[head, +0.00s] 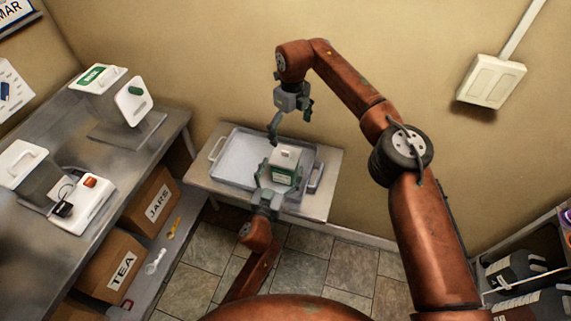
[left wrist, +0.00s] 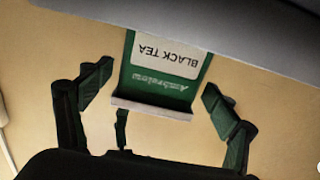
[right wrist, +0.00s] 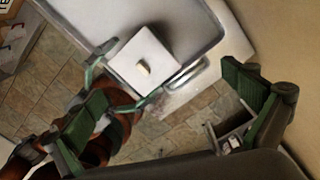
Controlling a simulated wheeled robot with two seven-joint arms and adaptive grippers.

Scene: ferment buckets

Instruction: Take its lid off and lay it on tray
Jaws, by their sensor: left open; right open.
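A caddy (head: 284,168) with a green "BLACK TEA" label (left wrist: 165,65) appears to stand at the near right part of a grey tray (head: 236,161). Its pale square lid (head: 287,153) with a small knob is on top; it fills the middle of the right wrist view (right wrist: 160,52). My left gripper (head: 273,182) is open at the near side of the caddy, its fingers to either side of the label, with no clear contact. My right gripper (head: 290,118) is open and empty, higher up and behind the caddy, fingers pointing down. The caddy's base is hidden behind the tray rim.
The tray sits on a small table (head: 318,205) against the wall, its left part empty. A steel bench (head: 40,125) with white lidded devices stands at left, above boxes marked JARS (head: 155,200) and TEA (head: 118,272). A shelf with dark containers (head: 520,270) is at lower right.

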